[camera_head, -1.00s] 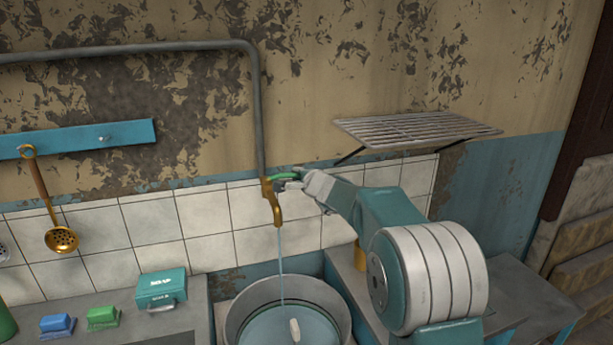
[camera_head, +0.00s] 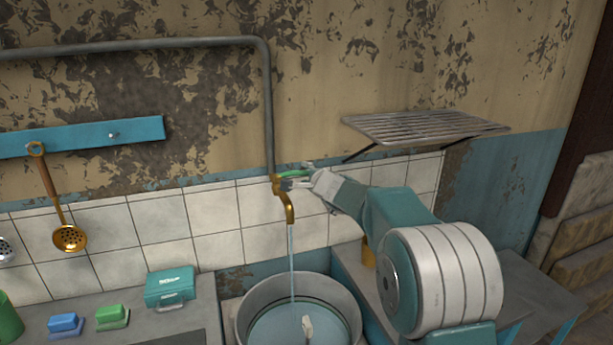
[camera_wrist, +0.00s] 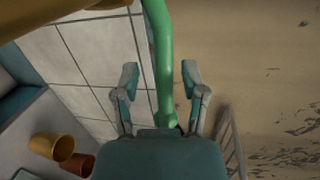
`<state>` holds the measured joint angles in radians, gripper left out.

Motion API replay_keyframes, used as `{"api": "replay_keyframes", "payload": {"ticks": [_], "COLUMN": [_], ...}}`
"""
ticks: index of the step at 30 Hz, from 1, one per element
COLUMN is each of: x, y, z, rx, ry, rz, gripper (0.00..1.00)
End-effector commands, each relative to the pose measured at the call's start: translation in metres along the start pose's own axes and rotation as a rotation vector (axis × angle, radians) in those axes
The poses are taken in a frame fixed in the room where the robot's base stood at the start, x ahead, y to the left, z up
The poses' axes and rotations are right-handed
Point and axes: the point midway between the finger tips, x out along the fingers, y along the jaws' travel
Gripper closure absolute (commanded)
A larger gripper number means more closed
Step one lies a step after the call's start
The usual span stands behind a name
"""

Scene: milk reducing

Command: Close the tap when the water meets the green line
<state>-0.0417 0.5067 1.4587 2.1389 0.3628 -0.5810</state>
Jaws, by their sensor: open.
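The brass tap (camera_head: 287,204) hangs from the grey pipe on the wall, with its green handle (camera_head: 292,173) at the top. A stream of water (camera_head: 292,262) runs from it into a large grey pot (camera_head: 347,299). Water (camera_head: 275,329) stands in the pot, around a small pale object (camera_head: 307,327). I cannot make out a green line. My gripper (camera_head: 300,178) is at the handle. In the wrist view, the fingers of my gripper (camera_wrist: 160,85) are open on either side of the green handle (camera_wrist: 163,65), with gaps to both.
A slatted rack (camera_head: 425,127) juts from the wall to the right, above my arm. A teal box (camera_head: 170,287), a blue block (camera_head: 66,324) and a green block (camera_head: 112,316) are on the left counter. A ladle (camera_head: 69,238) hangs at the left.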

Motion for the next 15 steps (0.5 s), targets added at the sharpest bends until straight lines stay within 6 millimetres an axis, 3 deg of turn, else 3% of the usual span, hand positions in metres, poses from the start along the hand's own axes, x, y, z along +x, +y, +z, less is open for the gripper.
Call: {"api": "replay_keyframes", "payload": {"ticks": [5,15], "x": [-0.010,-0.067], "y": [-0.002,-0.001], "z": [-0.001,0.002], "rx": [0.001,-0.001], "ry": [0.002,0.001], "rz": [-0.003,-0.001], "gripper": [0.45,0.45]}}
